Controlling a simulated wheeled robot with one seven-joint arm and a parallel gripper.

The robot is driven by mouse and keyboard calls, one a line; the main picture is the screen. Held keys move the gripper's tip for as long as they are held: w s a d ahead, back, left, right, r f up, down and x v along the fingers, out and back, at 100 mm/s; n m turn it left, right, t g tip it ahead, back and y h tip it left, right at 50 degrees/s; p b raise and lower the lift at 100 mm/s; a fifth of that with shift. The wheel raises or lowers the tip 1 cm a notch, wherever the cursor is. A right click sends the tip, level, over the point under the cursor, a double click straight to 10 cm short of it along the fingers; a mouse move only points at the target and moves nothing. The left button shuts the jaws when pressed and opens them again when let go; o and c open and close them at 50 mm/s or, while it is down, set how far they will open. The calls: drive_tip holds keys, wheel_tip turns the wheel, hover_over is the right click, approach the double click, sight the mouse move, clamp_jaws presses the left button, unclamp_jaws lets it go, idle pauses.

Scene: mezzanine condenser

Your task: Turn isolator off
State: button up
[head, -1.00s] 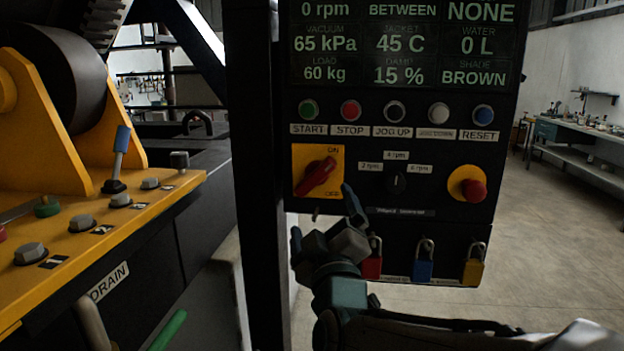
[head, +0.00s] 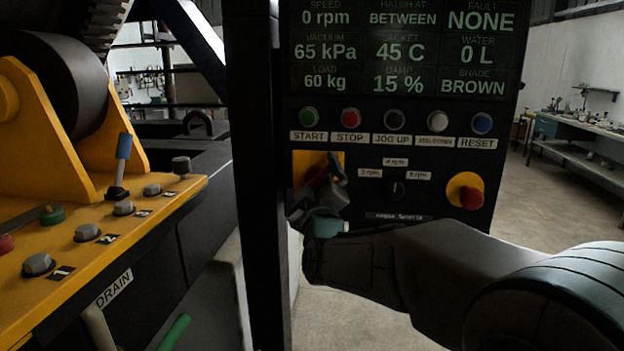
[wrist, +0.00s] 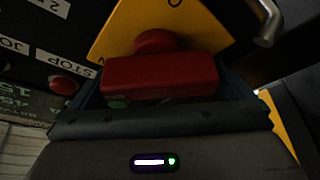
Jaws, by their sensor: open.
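The isolator is a red rotary handle (wrist: 160,75) on a yellow plate (head: 303,165) at the left of the black control panel. In the head view my gripper (head: 322,183) is in front of it and hides most of the handle and the ON/OFF labels. A bit of red shows at the gripper's upper edge. In the wrist view the red handle lies crosswise close to my gripper (wrist: 165,92), with a dark finger edge beyond each end. My gripper is open; whether a finger touches the handle cannot be told.
START, STOP and other buttons (head: 351,117) run in a row above the isolator. A black selector (head: 396,189) and a red emergency stop (head: 471,197) are to its right. A dark post (head: 258,200) stands close on the left, beyond it a yellow console (head: 120,225).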

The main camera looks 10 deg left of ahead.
drive_tip(key=c, duration=0.7)
